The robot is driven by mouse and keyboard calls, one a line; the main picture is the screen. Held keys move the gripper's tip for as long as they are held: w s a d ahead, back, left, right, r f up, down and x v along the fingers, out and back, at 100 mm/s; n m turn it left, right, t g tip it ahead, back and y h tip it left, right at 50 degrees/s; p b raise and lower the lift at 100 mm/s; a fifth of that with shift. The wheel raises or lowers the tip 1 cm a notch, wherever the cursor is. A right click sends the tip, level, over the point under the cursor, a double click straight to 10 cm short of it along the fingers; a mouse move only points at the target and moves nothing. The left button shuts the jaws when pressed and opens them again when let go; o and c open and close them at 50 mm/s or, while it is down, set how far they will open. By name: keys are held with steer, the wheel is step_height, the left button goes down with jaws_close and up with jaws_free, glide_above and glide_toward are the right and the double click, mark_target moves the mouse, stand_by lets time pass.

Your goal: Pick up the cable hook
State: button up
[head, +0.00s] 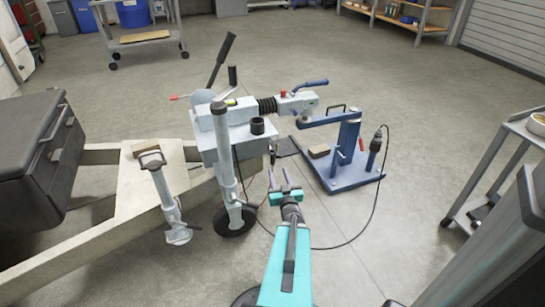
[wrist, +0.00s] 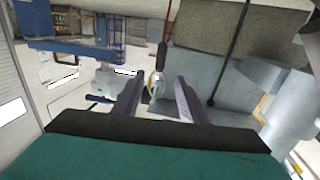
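My gripper (head: 279,174) is open and empty, reaching toward the front of the trailer frame below its coupling. In the wrist view its two fingers (wrist: 157,88) stand apart. A small pale metal hook (wrist: 155,85), which looks like the cable hook, shows between the fingertips at the end of a dark cable or handle (wrist: 163,50). It seems to lie a little beyond the tips; I see no contact. In the head view a small dark hanging piece (head: 272,152) is just above the fingertips; I cannot tell whether it is the hook.
The trailer's grey jack post (head: 222,150) and coupling (head: 297,102) stand close to my gripper. A blue stand (head: 345,178) with a looping black cable (head: 372,215) is at the right. A grey cart (head: 500,150) stands farther right. Open floor lies behind.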

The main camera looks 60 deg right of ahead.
mark_target(273, 158)
steer(key=b+x, duration=0.1)
steer(key=x, duration=0.4)
steer(key=shift+w+d+f, duration=0.1)
steer(key=shift+w+d, duration=0.05)
steer(key=shift+w+d+b, duration=0.3)
steer(key=shift+w+d, duration=0.15)
steer(key=shift+w, duration=0.05)
steer(key=shift+w+d, duration=0.1)
steer(key=shift+w+d+b, duration=0.4)
steer(key=shift+d+b, duration=0.05)
steer(key=shift+b, duration=0.05)
steer(key=shift+b+x, duration=0.85)
steer(key=shift+x, duration=1.05)
jaws_close()
